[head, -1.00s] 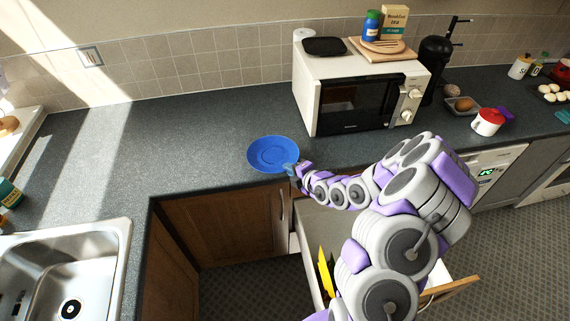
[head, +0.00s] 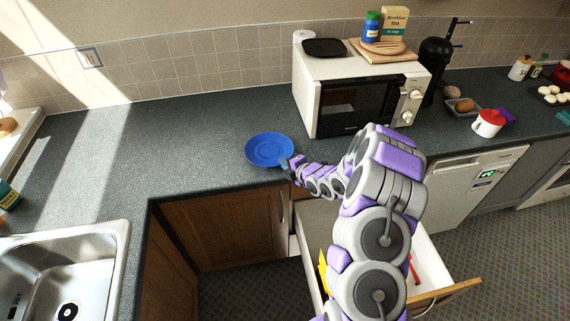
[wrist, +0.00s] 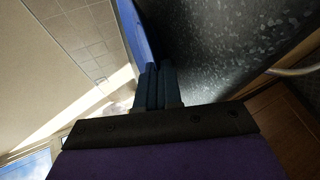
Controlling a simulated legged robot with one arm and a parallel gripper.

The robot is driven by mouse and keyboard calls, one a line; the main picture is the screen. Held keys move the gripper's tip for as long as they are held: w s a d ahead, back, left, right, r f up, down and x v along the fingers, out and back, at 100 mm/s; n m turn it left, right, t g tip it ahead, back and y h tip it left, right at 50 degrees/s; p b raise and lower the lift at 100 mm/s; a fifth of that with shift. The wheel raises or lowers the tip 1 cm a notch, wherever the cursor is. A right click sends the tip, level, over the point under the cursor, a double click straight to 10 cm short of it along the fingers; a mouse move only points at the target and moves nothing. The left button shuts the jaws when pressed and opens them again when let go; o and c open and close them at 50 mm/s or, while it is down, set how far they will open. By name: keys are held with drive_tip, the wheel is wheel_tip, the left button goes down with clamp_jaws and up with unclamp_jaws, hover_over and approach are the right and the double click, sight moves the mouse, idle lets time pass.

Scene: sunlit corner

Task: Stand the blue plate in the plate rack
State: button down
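The blue plate (head: 268,148) lies nearly flat over the grey counter, in front of and left of the microwave. I cannot tell whether it touches the counter or is slightly above it. My gripper (head: 287,163) is at the plate's right front rim. In the wrist view my gripper's dark fingers (wrist: 158,84) are close together on the rim of the plate (wrist: 137,32), which shows edge-on. No plate rack is visible in either view.
The microwave (head: 357,95) stands behind and right of the plate. A steel sink (head: 70,265) is at lower left. An open drawer (head: 440,270) is below the counter beside my arm. The counter (head: 165,130) left of the plate is clear.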

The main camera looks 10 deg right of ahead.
drive_tip(key=c, duration=1.3)
unclamp_jaws()
drive_tip(key=shift+s+f+b, duration=0.15)
drive_tip(key=shift+f+b, duration=0.15)
drive_tip(key=shift+b, duration=0.05)
